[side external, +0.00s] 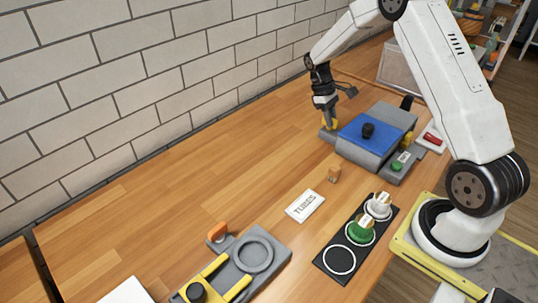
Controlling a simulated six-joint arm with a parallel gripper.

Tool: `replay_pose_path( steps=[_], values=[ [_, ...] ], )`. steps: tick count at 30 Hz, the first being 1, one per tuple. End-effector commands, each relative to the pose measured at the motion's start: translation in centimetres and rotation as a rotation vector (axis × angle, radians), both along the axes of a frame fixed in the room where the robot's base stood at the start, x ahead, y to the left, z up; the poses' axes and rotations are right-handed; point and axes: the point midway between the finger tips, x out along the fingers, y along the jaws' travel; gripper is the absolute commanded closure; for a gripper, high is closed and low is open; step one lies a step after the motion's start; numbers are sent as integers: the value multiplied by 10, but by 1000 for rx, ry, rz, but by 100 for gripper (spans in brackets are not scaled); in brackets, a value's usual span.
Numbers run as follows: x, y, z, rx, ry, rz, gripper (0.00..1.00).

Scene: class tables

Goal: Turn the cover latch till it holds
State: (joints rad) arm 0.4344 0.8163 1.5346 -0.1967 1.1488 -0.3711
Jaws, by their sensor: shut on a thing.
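A grey device (395,164) with a blue cover (357,136) stands at the back right of the table. A yellow piece, seemingly the latch (331,124), is at the device's left end. My gripper (327,113) points down there and is shut on this yellow piece. The fingers partly hide it, and its exact angle is too small to tell.
A green button (397,166) is on the device's front. A red-and-white item (432,138) lies to its right. A TUBES card (305,206), a black rack (341,260) with tubes and a grey-yellow fixture (265,283) are nearer. A brick wall runs behind. The table's left middle is clear.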

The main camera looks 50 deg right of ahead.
Motion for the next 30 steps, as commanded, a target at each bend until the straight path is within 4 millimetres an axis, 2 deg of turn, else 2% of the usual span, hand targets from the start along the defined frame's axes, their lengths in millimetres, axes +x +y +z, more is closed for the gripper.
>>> replay_pose_path(
  steps=[2, 3, 5, 6, 20, 30],
  values=[
    [-1, 0, 0, 0, 2, 0, 100],
    [-1, 0, 0, 0, 2, 0, 78],
    [-1, 0, 0, 0, 2, 1, 59],
    [-1, 0, 0, 0, 1, 1, 46],
    [2, 0, 4, 0, -1, 2, 46],
    [16, 0, 38, -1, -2, 3, 46]
  ],
)
